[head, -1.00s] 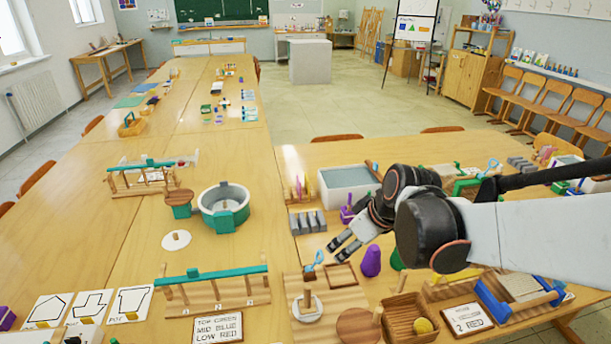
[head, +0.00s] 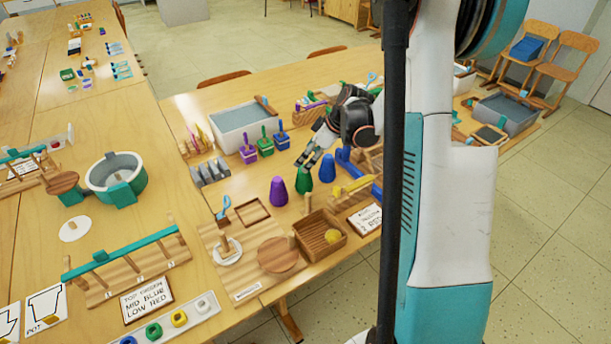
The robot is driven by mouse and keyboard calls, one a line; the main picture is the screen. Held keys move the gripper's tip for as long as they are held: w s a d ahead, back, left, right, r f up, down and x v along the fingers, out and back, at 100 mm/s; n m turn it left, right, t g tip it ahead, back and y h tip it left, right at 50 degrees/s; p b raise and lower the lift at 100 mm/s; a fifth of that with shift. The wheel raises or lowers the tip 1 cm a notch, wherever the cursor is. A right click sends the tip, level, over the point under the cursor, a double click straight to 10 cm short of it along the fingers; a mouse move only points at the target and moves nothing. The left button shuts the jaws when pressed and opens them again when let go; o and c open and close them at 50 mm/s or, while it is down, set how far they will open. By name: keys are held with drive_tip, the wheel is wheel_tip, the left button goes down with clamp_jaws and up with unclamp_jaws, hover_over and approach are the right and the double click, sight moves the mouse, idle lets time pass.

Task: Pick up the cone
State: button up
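Three cones stand upright in a row on the wooden table: a purple cone (head: 278,191), a green cone (head: 304,181) and a blue cone (head: 327,169). The picture does not tell which one the task means. My gripper (head: 304,164) is just behind and above the green cone, its fingers pointing down and to the left. The two dark fingers look apart, with nothing seen between them. Whether a finger touches the green cone cannot be told.
A wooden tray with a yellow ball (head: 333,237) stands in front of the cones. Purple, green and blue small scoops (head: 265,143) stand behind them, near a grey bin (head: 238,125). A blue frame (head: 358,168) is close on the right. A small sign (head: 365,219) lies at the front edge.

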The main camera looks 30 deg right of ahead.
sight(299, 178)
drive_tip(key=w+f+b, duration=0.1)
drive_tip(key=f, duration=0.2)
drive_tip(key=w+f, duration=0.1)
drive_tip(key=f, duration=0.2)
drive_tip(key=w+f+b, duration=0.1)
drive_tip(key=f, duration=0.2)
drive_tip(key=shift+w+d+f+b, duration=0.1)
drive_tip(key=shift+w+b, duration=0.15)
drive_tip(key=shift+b, duration=0.1)
drive_tip(key=shift+s+b+x, duration=0.2)
drive_tip(key=shift+b+x, duration=1.15)
drive_tip(key=shift+x, duration=1.3)
drive_tip(key=c, duration=1.2)
